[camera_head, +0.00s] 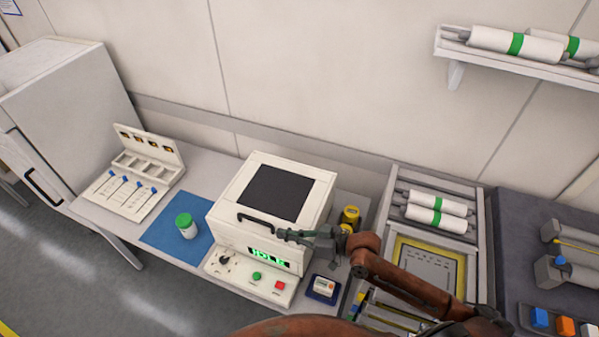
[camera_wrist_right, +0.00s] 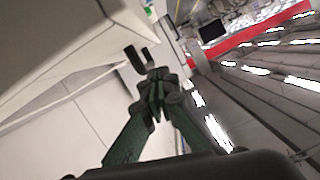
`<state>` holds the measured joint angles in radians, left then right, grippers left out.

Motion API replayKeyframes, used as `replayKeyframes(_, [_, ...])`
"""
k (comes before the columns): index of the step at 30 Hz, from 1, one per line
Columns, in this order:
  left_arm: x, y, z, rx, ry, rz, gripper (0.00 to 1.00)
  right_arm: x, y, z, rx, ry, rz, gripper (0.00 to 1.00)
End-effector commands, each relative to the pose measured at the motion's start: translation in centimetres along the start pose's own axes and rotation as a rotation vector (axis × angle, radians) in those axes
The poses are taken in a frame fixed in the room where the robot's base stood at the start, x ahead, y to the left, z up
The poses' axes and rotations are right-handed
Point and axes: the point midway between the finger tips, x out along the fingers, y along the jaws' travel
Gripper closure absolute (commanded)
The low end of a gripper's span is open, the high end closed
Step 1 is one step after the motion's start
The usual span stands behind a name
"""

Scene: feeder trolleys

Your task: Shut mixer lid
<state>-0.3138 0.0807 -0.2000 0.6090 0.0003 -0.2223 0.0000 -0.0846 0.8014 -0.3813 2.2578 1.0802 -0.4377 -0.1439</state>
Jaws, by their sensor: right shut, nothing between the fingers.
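The mixer (camera_head: 313,232) is a white box on the grey bench, with a lit green display on its front. Its lid (camera_head: 319,180) has a dark window and lies over the top, looking flat; I cannot tell whether it is fully seated. The dark lid handle (camera_head: 255,220) is at the front edge. My right gripper (camera_head: 283,234) is shut and empty at the front, close to the right end of the handle. In the right wrist view the gripper (camera_wrist_right: 155,90) is just below the handle (camera_wrist_right: 135,58), with no clear contact. My left gripper is out of view.
A green-lidded jar (camera_head: 186,226) stands on a blue mat (camera_head: 160,236) left of the mixer. An open case (camera_head: 135,200) is farther left. Yellow containers (camera_head: 350,214) and a small blue-based device (camera_head: 323,288) are at the right. A roller trolley (camera_head: 480,215) stands beyond.

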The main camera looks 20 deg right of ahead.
Motion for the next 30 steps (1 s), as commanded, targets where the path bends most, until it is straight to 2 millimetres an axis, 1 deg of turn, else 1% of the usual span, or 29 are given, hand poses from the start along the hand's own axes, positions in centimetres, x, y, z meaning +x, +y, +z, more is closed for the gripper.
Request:
replayKeyframes(4, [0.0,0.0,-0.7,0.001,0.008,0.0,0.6,0.0,0.0,-0.1,0.0,0.0,0.0,1.0])
replayKeyframes(8, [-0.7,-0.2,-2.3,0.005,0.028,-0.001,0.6,-0.2,-0.2,-0.8,-0.001,0.0,0.0,1.0])
replayKeyframes(12, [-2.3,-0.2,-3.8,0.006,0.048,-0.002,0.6,-0.6,-0.7,-2.5,-0.002,-0.001,-0.002,1.0])
replayKeyframes(16, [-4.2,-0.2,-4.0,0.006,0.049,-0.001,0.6,-1.0,-1.3,-4.6,-0.003,-0.001,-0.004,1.0])
replayKeyframes(18, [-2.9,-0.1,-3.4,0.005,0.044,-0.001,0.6,-2.4,-1.0,-3.6,-0.005,-0.005,-0.001,1.0])
replayKeyframes(19, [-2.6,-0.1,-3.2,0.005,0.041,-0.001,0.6,-3.0,-1.0,-3.4,-0.004,-0.007,-0.002,1.0])
replayKeyframes(25, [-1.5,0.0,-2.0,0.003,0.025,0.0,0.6,-6.2,-1.3,-3.3,-0.003,-0.008,-0.003,1.0])
replayKeyframes(30, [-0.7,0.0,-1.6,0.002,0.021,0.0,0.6,-8.5,-1.4,-3.4,-0.003,-0.007,-0.004,1.0])
